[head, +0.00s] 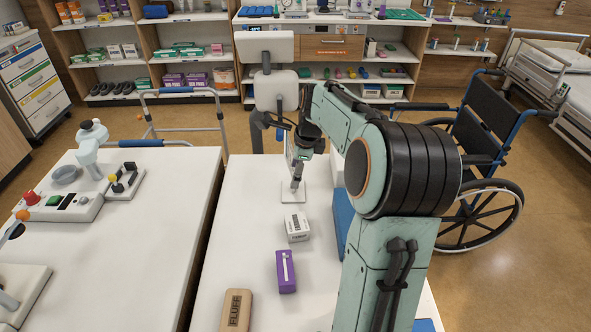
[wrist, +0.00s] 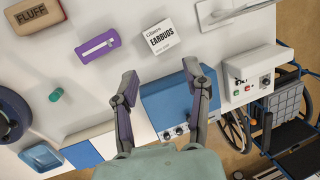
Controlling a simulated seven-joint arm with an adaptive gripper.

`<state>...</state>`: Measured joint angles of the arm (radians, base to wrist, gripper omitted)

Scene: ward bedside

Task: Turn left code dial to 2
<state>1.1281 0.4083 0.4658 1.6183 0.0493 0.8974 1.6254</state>
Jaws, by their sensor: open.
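A blue box (wrist: 181,96) lies beyond my fingertips in the wrist view, with a row of small dark dials (wrist: 180,131) along its front face. The leftmost dial is small, and I cannot read its number or setting. In the head view the blue box (head: 341,222) shows only partly, behind my arm. My gripper (wrist: 160,72) is open and empty. Its two fingers spread to either side of the blue box in the picture, and I see no contact with the dials. My arm hides the fingertips in the head view.
A white earbuds box (head: 297,227), a purple box (head: 286,271) and a brown FLUFF block (head: 236,310) lie on the white table. A pale control box (wrist: 250,76) with buttons and a knob stands right of the blue box. A wheelchair (head: 480,140) is beside the table.

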